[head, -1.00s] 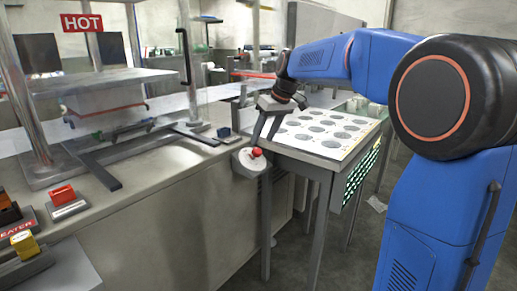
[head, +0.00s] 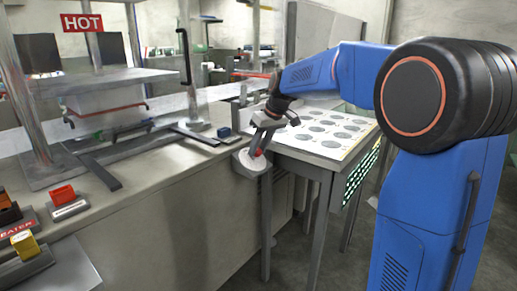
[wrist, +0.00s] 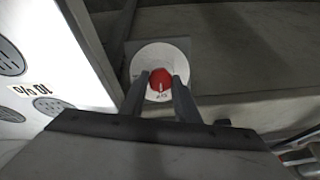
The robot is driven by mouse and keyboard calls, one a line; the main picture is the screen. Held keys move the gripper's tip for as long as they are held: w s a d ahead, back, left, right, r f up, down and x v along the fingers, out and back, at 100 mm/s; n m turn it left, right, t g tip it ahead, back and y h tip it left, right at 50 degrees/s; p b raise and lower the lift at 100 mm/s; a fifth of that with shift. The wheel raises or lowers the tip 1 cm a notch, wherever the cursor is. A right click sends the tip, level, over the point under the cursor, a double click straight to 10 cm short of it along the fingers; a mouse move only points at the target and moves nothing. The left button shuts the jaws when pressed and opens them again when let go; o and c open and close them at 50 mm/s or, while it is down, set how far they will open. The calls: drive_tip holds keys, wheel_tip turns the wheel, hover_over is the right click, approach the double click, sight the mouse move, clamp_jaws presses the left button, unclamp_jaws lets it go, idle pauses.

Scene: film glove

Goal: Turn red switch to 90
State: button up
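The red switch (head: 259,152) is a small round knob on a white dial plate (head: 246,163) at the front edge of the grey counter. In the wrist view the red switch (wrist: 160,79) has a white mark pointing down the picture, toward small dark digits on the dial (wrist: 160,54) that I cannot read surely. My gripper (head: 256,144) is at the switch from above. In the wrist view my gripper (wrist: 160,85) has its two fingers apart, one on each side of the knob; contact is not clear. The fingers hide part of the dial.
A table with a white panel of dark round discs (head: 330,141) stands right beside the switch.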

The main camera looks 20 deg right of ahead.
drive_tip(key=shift+m, duration=0.3)
drive_tip(key=m, duration=0.4)
drive_tip(key=shift+d+y, duration=0.1)
drive_tip(key=shift+y, duration=0.2)
drive_tip(key=m, duration=0.4)
drive_tip(key=shift+d+m, duration=0.1)
drive_tip(key=shift+m, duration=0.2)
drive_tip(key=m+y, duration=0.1)
drive_tip(key=m, duration=0.3)
drive_tip(key=shift+s+d+f+m+t, duration=0.1)
drive_tip(key=shift+m+t, duration=0.2)
drive_tip(key=shift+m, duration=1.9)
drive_tip(key=o, duration=1.1)
drive_tip(key=shift+c, duration=0.2)
